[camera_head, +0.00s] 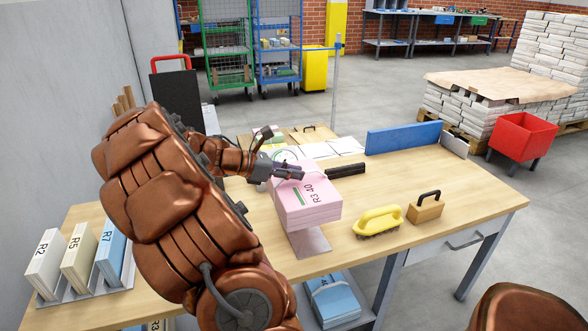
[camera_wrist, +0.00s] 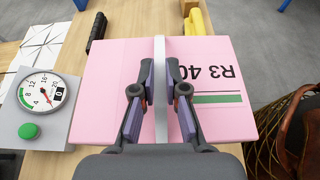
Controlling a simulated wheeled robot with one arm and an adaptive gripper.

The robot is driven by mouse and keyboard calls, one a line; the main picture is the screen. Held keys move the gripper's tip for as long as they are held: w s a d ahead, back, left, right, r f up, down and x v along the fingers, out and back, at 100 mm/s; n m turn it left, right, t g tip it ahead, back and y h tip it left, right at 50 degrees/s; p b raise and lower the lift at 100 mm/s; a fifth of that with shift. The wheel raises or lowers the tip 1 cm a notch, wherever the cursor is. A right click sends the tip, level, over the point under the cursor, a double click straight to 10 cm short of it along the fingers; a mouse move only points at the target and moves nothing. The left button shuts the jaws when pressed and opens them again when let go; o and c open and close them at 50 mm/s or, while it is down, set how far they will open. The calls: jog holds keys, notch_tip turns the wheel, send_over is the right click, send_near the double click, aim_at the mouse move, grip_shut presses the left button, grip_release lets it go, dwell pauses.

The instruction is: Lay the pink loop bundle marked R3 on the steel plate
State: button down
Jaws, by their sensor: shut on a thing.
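The pink bundle (camera_head: 308,203) marked R3 40 is in front of my arm, near the front of the wooden table. In the wrist view the pink bundle (camera_wrist: 105,75) fills the middle, with a pale upright loop (camera_wrist: 161,60) across its top. My gripper (camera_wrist: 160,100) is shut on this loop; in the head view my gripper (camera_head: 290,172) is at the bundle's top. A grey steel plate (camera_head: 312,243) shows below the bundle's front edge. The bundle hides the rest of the plate. I cannot tell whether the bundle touches it.
A yellow-handled brush (camera_head: 378,220) and a wooden block with handle (camera_head: 425,208) lie right of the bundle. A dial gauge box (camera_wrist: 35,110) with a green button is beside it. A rack of marked bundles (camera_head: 82,262) stands front left.

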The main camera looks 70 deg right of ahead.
jog(key=shift+f+b, duration=0.7)
jog(key=shift+f, duration=3.05)
jog(key=shift+f, duration=0.6)
jog(key=c, duration=1.2)
grip_release()
jog(key=shift+o, duration=0.3)
jog(key=shift+f, duration=0.15)
jog(key=v, duration=1.2)
